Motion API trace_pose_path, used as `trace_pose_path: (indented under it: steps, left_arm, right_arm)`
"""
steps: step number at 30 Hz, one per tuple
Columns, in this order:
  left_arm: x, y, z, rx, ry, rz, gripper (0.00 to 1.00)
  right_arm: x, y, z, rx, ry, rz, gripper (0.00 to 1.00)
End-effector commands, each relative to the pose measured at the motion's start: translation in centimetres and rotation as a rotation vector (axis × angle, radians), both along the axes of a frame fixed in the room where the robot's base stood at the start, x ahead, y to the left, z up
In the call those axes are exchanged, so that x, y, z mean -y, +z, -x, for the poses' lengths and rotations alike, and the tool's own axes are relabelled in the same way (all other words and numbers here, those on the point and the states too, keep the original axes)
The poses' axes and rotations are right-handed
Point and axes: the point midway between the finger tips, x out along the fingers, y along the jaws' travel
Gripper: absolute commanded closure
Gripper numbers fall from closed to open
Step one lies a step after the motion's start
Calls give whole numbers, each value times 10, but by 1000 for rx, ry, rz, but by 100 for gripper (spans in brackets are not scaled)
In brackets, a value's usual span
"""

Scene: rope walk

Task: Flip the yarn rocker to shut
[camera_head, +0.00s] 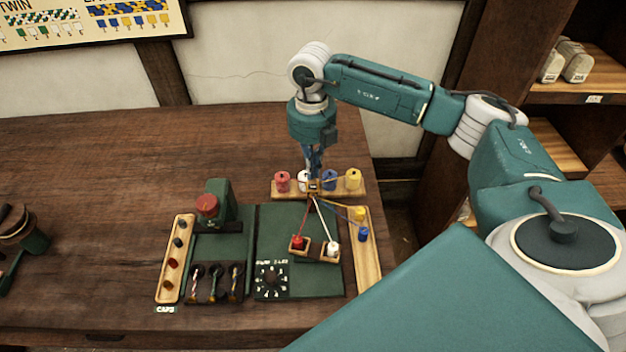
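My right gripper (313,176) points straight down at the back of the green work board. Its fingers look close together, but from this angle I cannot tell whether they are open or shut. Directly below the fingertips is a small dark block with a yellowish frame (313,187), where the coloured yarns meet; it may be the yarn rocker. The fingers partly hide it, and I cannot tell its position or whether they touch it. Red, blue, yellow and white yarns run through this spot. My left gripper is not in view.
A wooden rack with red, white, blue and yellow spools (353,180) stands close around the gripper.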

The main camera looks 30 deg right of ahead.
Motion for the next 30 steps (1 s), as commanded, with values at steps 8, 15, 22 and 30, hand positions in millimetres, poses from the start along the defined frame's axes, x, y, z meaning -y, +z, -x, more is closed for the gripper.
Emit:
trace_pose_path:
  steps: [8, 15, 22, 30]
  left_arm:
    - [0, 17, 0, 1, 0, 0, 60]
    - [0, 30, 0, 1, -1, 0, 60]
    - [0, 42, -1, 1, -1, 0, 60]
    - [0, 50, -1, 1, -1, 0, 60]
  right_arm:
    - [0, 26, -1, 3, 0, -2, 100]
    - [0, 46, -1, 3, 0, -1, 100]
    - [0, 64, -1, 4, 0, -1, 100]
    - [0, 78, -1, 2, 0, 0, 100]
